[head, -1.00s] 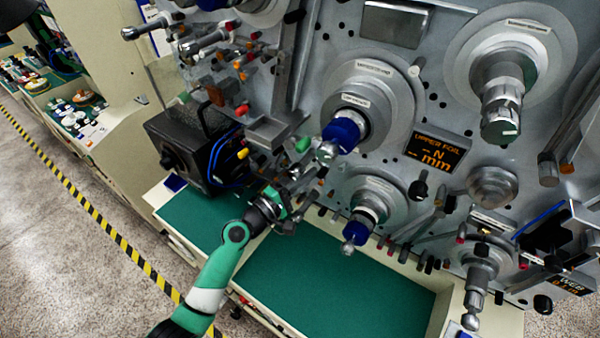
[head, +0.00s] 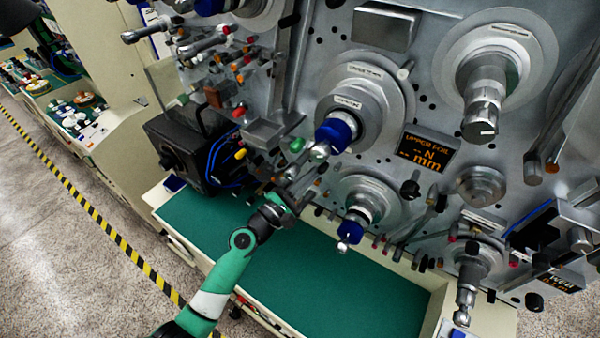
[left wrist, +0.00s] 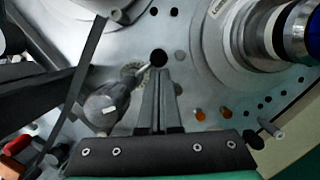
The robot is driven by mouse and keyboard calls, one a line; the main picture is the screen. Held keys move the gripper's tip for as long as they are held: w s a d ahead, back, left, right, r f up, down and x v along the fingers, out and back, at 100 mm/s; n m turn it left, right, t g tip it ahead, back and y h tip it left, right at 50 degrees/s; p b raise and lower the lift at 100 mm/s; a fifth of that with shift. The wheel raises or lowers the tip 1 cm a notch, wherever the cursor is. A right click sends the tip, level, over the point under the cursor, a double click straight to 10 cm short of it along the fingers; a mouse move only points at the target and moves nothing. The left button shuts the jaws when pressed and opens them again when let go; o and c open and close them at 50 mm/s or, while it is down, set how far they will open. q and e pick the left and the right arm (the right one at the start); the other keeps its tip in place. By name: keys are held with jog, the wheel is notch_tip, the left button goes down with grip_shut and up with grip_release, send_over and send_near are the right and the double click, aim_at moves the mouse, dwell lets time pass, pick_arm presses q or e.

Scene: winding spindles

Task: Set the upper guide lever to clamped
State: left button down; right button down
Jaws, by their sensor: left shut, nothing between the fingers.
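My left gripper (head: 292,186) is at the lower left part of the grey machine panel in the head view, above the green bench. In the left wrist view its two fingers (left wrist: 161,78) are together with nothing between them, pointing at the panel near a dark hole. Just left of the fingertips is a dark grey rounded lever-like part (left wrist: 108,104) with a small pale label and a thin pin. It may be the upper guide lever; I cannot read its label or tell its setting. Whether the fingers touch it is unclear. My right gripper is not in view.
A blue-ended spindle (head: 334,133) stands out right of the gripper, with another blue-ended one (head: 354,229) below. A black box (head: 186,146) with blue cables is to the left. The green bench top (head: 330,285) is clear.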

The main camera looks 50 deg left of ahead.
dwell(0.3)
